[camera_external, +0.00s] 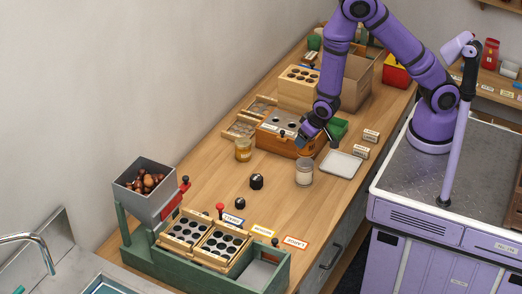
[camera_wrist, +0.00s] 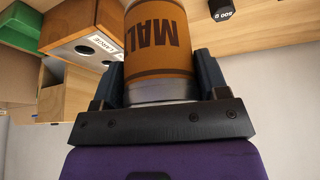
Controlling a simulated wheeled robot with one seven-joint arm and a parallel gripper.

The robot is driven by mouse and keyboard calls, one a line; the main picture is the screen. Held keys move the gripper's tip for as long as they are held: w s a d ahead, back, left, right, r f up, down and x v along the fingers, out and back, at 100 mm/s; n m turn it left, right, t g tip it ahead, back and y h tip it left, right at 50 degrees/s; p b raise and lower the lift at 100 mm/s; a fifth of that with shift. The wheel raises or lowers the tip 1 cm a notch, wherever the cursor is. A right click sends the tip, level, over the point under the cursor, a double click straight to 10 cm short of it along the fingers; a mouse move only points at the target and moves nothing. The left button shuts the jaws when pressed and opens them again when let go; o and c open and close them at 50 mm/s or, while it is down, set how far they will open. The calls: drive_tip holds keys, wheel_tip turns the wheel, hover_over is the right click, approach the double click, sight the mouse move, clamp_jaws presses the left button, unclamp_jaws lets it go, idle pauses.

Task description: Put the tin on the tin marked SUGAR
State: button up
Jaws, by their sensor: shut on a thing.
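My gripper (camera_wrist: 158,82) is shut on a tin (camera_wrist: 158,48) with an orange-brown band. The letters MAL show on the band, and the rest of the word is out of sight. In the external view my gripper (camera_external: 308,140) is over the counter, in front of an orange-brown wooden box; the held tin is hard to make out against it. A pale cylindrical container (camera_external: 304,173) stands upright on the counter just below my gripper in the picture. Its marking is too small to read, so I cannot tell whether it is the SUGAR tin.
The wooden box (camera_external: 275,142) with round holes stands behind my gripper. An amber jar (camera_external: 243,150) is at left, black weights (camera_external: 256,181) are in front, and a pale tray (camera_external: 341,164) is at right. A green rack (camera_external: 190,269) fills the near end.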

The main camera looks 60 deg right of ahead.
sight(306, 146)
drive_tip(key=shift+f, duration=1.9)
drive_tip(key=shift+f, duration=0.15)
drive_tip(key=o, duration=1.1)
drive_tip(key=v, duration=1.2)
drive_tip(key=shift+r, duration=0.25)
